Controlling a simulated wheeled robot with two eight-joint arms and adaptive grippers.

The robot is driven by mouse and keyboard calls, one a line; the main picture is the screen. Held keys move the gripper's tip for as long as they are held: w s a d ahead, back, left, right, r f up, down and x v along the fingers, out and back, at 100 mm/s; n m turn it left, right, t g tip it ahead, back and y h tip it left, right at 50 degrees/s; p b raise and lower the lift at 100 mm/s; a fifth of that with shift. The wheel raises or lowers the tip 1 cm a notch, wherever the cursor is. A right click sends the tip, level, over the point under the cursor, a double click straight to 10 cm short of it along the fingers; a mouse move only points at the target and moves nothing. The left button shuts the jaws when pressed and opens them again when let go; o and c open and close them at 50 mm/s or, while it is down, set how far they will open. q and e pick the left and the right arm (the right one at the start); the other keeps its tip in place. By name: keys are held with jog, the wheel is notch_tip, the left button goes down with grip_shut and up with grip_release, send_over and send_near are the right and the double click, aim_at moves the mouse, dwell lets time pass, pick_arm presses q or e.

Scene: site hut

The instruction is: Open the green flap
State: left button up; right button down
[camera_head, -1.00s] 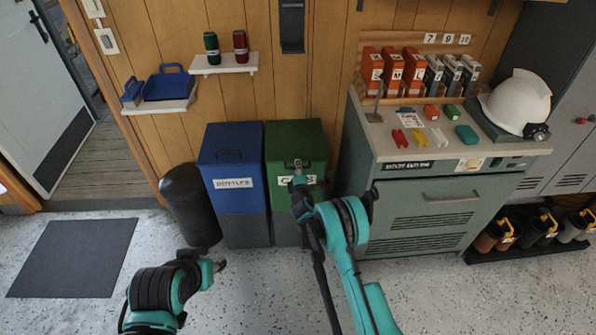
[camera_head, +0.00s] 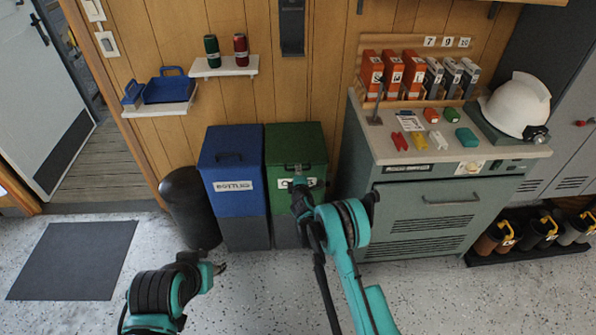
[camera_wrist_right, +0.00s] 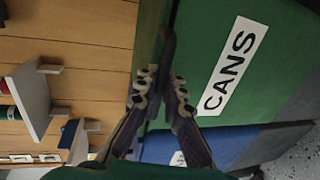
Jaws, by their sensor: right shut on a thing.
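The green flap (camera_head: 293,142) is the lid of the green bin labelled CANS (camera_head: 275,202), and it looks closed. A dark handle (camera_head: 284,166) sits at its front edge. My right gripper (camera_head: 298,171) is at this handle. In the right wrist view the fingers (camera_wrist_right: 160,88) are shut on the dark handle bar (camera_wrist_right: 167,45), beside the white CANS label (camera_wrist_right: 232,63). My right gripper and arm hide part of the bin's front in the head view. My left gripper (camera_head: 220,268) is low over the floor, away from the bins; its jaws are too small to read.
A blue bin labelled BOTTLES (camera_head: 235,190) stands directly left of the green one, with a black bin (camera_head: 190,208) beyond it. A grey-green cabinet (camera_head: 430,215) stands to the right. A shelf with two cans (camera_head: 225,67) is on the wall above. The floor in front is open.

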jog(key=w+r+g+p, duration=0.2)
jog(key=r+p, duration=0.3)
jog(key=r, duration=0.4)
jog(key=w+r+g+p, duration=0.3)
jog(key=r+p, duration=0.3)
jog(key=r, duration=0.4)
jog(key=shift+w+g, duration=0.3)
jog(key=shift+w, duration=0.35)
jog(key=c, duration=1.6)
grip_release()
jog(key=v, duration=1.2)
jog(key=shift+f, duration=0.1)
jog(key=shift+c, duration=0.4)
